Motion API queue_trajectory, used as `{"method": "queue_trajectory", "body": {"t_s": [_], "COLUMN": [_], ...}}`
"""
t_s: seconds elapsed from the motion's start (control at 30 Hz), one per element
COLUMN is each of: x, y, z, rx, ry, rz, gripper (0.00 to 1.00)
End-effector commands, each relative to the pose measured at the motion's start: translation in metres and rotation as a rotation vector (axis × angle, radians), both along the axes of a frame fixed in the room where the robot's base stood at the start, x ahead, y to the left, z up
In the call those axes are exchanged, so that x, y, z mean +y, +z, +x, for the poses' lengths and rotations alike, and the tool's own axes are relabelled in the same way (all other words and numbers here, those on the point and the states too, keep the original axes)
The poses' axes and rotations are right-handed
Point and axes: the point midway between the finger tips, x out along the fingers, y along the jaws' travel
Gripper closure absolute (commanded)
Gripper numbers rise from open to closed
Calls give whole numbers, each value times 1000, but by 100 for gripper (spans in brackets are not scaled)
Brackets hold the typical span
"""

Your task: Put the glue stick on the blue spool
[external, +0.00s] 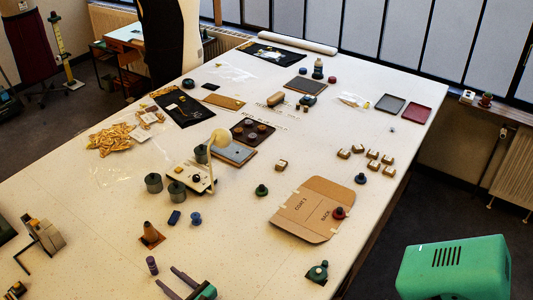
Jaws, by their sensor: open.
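A small purple upright cylinder (152,265), which looks like the glue stick, stands on the table near the front left. A small round blue spool (195,218) stands farther back and to the right of it. My gripper (167,277) is at the bottom edge, with its two grey fingers spread apart and nothing between them. Its fingertips are just right of and below the purple cylinder in the picture; I cannot tell their height or whether they touch it. The rest of the gripper is partly cut off by the frame.
A blue block (174,217) lies left of the spool. A cardboard sheet (311,209) lies right. A green knobbed object (318,272) is front right.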

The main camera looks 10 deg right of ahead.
Motion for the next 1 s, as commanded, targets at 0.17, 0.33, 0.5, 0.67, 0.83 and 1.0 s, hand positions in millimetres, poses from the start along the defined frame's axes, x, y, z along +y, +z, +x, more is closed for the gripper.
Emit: {"method": "queue_trajectory", "body": {"t_s": [0.17, 0.33, 0.5, 0.67, 0.83, 1.0], "x": [0, 0, 0, -1, -1, -2], "y": [0, 1, 5, 10, 11, 10], "z": [0, 0, 0, 0, 0, -1], "rx": [0, 0, -1, -1, -1, -1], "ry": [0, 0, -1, -1, 1, 2], "rz": [0, 0, -2, -4, -3, -1], "gripper": [56, 56, 56, 56, 56, 56]}}
